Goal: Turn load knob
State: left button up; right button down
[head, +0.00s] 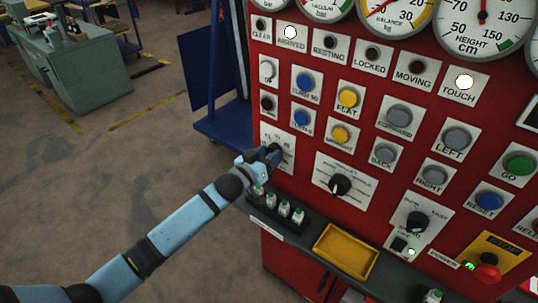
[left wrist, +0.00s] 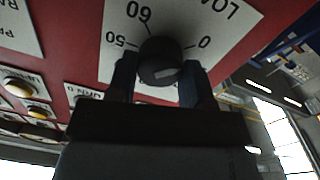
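The load knob (left wrist: 160,58) is a round black knob on a white dial plate (left wrist: 225,30) marked 0, 50 and 60, with part of the word LOAD showing upside down in the left wrist view. In the head view the dial plate (head: 271,134) is on the red panel's left side, and my gripper mostly hides the knob. My left gripper (head: 272,154) is at the plate. In the left wrist view its two dark fingers (left wrist: 158,78) stand on either side of the knob, close against it, with no clear gap. My right gripper is not in view.
The red panel (head: 300,177) carries several buttons, lamps and gauges. Another black knob (head: 340,185) is right of the load dial. Below is a grey ledge with small green-and-white items (head: 284,208) and a yellow tray (head: 346,251). A red stop button (head: 487,267) is lower right.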

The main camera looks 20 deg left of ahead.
pick_arm(q)
jog(key=shift+c, duration=0.5)
jog(key=shift+m, duration=0.3)
jog(key=shift+d+m+y+p, duration=0.1)
jog(key=shift+m+y+p, duration=0.5)
jog(key=shift+m, duration=5.7)
jog(key=shift+m+y+p, duration=0.2)
jog(key=shift+m+p, duration=0.8)
jog(key=shift+m, duration=5.3)
